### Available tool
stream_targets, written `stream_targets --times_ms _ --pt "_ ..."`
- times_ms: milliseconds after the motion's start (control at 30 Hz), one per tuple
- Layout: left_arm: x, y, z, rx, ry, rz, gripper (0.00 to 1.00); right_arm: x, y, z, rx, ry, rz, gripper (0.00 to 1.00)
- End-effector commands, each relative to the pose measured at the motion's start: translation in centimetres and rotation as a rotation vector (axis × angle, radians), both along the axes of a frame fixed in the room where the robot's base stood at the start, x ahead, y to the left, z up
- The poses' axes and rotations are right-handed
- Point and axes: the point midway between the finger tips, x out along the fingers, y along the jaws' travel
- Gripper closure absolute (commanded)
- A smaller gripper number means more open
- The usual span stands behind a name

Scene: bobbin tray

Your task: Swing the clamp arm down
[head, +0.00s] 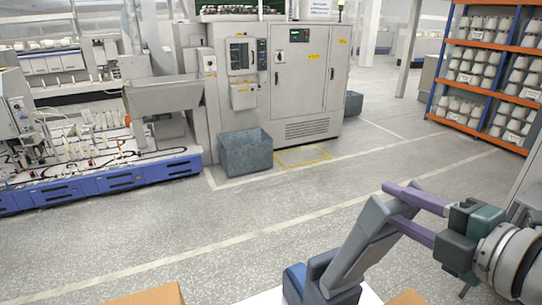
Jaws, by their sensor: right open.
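The clamp arm (358,248) is a thick grey bar at the lower right of the head view. It stands raised and tilted, with its upper end leaning right, on a dark blue base (309,282). My right gripper (389,204) comes in from the right with its two purple fingers apart. The fingers reach to the upper end of the clamp arm, one above it and one lower beside it. I cannot tell whether they touch it. My left gripper is not in view.
The base stands on a white surface (264,298) at the bottom edge. Brown cardboard-coloured pieces show left (150,296) and right (408,298) of it. Beyond is open grey floor, with a grey bin (246,153), machines and an orange shelf rack (478,131) farther back.

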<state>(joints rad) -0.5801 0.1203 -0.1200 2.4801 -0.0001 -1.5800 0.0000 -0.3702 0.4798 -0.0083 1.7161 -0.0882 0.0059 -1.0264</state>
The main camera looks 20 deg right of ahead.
Motion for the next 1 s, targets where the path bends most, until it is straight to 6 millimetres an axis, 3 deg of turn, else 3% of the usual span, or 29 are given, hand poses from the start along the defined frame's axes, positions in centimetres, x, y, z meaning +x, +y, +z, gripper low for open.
stream_targets --times_ms 1000 --pt "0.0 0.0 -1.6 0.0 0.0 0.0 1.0 -8.2 -0.7 -4.8 -0.001 0.02 -0.005 0.47"
